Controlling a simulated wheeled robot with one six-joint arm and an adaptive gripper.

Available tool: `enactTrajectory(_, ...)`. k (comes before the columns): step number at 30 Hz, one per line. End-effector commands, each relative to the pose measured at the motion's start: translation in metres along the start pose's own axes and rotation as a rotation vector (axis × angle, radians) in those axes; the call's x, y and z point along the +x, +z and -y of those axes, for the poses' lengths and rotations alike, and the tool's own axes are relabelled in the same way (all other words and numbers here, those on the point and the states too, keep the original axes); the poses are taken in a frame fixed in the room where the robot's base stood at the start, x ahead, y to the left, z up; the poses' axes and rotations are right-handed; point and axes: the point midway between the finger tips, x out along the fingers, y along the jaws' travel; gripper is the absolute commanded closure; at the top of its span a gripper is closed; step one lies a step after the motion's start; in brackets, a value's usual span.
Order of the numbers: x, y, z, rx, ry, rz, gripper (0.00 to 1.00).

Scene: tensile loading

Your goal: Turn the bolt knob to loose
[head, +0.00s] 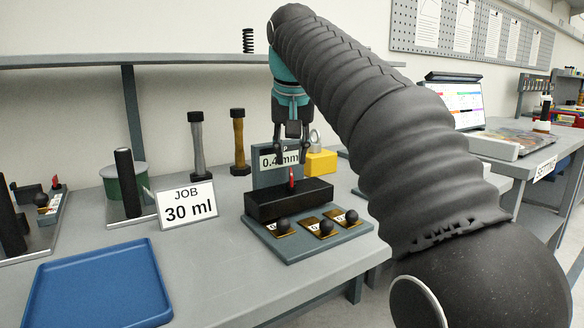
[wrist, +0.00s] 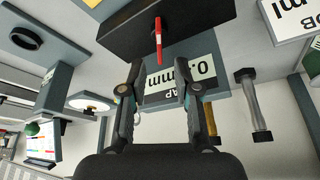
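My gripper (head: 292,153) hangs over the black block (head: 270,203) of a grey fixture on the bench, fingers pointing down. In the wrist view my gripper (wrist: 162,74) is open, with nothing between its fingers. A thin red lever (head: 291,177) stands up from the block, just below the fingertips and apart from them; the wrist view shows this red lever (wrist: 158,38) ahead of the gap. Several black ball knobs sit on brass plates along the front, among them a middle knob (head: 326,226). Their labels are too small to read, so I cannot tell which is the bolt knob.
A grey plate (head: 262,176) with a "0.4 mm" label stands close behind my fingers. A yellow block (head: 321,161) is to its right. A "JOB 30 ml" card (head: 186,204) and a blue tray (head: 100,287) are to the left. Two upright posts stand behind.

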Motion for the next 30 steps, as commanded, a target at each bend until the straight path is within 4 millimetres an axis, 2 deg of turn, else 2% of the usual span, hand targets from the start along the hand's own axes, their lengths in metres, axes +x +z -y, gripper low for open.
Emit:
enactTrajectory(3,0.018,0.001,0.0,0.0,0.001,0.003,0.69)
enactTrajectory(9,0.037,0.0,0.0,0.0,0.001,0.002,0.69)
enactTrajectory(20,0.042,0.0,0.0,0.0,0.0,0.0,0.69)
enactTrajectory(23,0.042,0.0,0.0,0.0,0.0,0.0,0.89)
enactTrajectory(24,0.042,0.0,0.0,0.0,0.0,0.0,0.99)
enactTrajectory(30,0.042,0.0,-0.004,0.002,0.001,0.0,1.0)
